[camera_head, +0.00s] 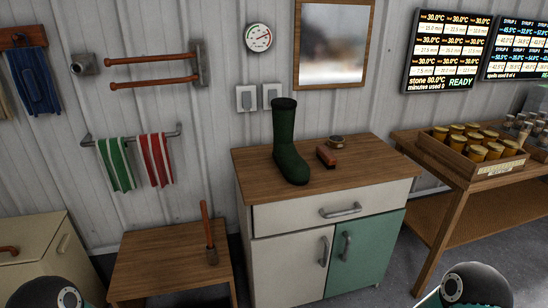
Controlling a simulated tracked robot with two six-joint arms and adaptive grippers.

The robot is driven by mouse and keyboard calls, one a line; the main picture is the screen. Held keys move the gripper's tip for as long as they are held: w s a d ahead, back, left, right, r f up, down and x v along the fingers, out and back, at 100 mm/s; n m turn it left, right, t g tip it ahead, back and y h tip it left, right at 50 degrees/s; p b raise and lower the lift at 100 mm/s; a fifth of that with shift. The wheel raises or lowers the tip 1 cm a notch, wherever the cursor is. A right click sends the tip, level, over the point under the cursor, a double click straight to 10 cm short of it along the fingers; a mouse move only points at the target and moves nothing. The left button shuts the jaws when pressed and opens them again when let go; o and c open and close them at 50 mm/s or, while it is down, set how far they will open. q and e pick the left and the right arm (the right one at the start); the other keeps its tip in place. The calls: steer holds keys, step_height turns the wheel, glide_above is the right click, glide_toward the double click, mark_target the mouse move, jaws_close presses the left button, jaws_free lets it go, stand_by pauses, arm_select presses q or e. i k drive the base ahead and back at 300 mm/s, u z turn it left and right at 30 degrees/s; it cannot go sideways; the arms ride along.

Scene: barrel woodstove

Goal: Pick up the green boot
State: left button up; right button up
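The green boot (285,140) stands upright on the wooden top of a cabinet (245,168), near its left-middle part. Its dark opening faces up and its toe points toward the front edge. Neither gripper shows in the head view. Only rounded dark parts of my own arms show at the bottom left and bottom right corners. Nothing touches the boot except the top it stands on.
A brown brush-like block (327,156) and a small round tin (336,141) lie right of the boot. A low wooden table (160,262) with a long-handled tool (208,235) stands left. A side table (440,165) carries a crate of jars (468,158) at right.

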mark_target(295, 170)
steer(key=z, duration=1.7)
steer(key=i, duration=0.1)
steer(key=u, duration=2.95)
steer(key=i, duration=0.25)
steer(key=u, duration=1.9)
steer(key=k, duration=2.25)
steer(key=u, duration=1.35)
steer(key=i, duration=0.1)
steer(key=z, duration=3.05)
steer(key=i, duration=0.75)
steer(key=z, duration=0.05)
